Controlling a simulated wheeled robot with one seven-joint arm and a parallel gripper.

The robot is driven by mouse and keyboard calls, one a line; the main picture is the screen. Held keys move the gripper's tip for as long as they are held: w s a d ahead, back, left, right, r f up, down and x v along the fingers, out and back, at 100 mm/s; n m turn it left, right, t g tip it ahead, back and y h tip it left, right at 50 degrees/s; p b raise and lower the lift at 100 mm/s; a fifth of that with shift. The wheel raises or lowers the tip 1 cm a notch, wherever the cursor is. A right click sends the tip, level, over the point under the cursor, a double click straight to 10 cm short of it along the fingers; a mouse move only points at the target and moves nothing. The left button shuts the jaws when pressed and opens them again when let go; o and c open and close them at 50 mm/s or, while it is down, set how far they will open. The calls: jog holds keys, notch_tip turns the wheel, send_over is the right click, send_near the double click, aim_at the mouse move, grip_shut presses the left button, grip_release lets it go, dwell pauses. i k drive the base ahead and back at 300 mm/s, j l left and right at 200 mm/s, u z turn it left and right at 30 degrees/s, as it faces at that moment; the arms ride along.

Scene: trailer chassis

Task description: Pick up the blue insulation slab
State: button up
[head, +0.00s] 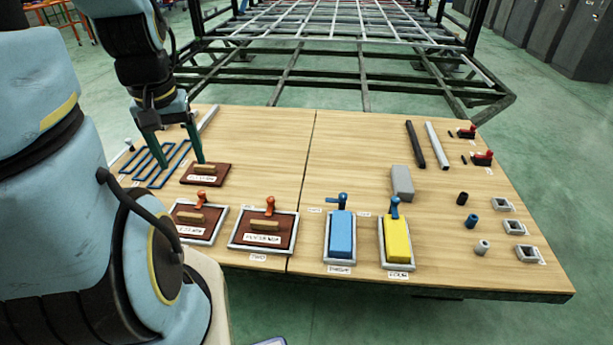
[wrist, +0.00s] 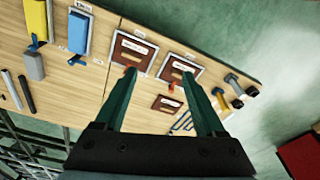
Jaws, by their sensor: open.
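The blue insulation slab (head: 341,235) lies in a grey frame at the front middle of the table, with a blue clamp-like handle (head: 342,200) at its far end. It also shows in the wrist view (wrist: 78,32), upper left, outside the span of the fingers. My gripper (head: 172,150) is open and empty. It is over the left part of the table, above and near a small brown board (head: 206,174), well to the left of the blue slab. In the wrist view the fingers (wrist: 160,72) are spread apart with table between them.
A yellow slab (head: 397,240) in a frame is right of the blue one. Framed brown boards (head: 263,231) with orange handles are left of it. A grey block (head: 402,183) and two bars (head: 436,146) lie behind. The table's middle is clear.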

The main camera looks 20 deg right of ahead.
aim_at(341, 231)
jog(key=l+u, duration=0.15)
jog(key=u, duration=0.3)
jog(key=k+u, duration=0.1)
jog(key=u, duration=0.4)
jog(key=k+l+u, duration=0.35)
jog(key=k, duration=0.15)
jog(key=k+l+u, duration=0.35)
jog(key=k, duration=0.6)
jog(key=l+u, duration=0.05)
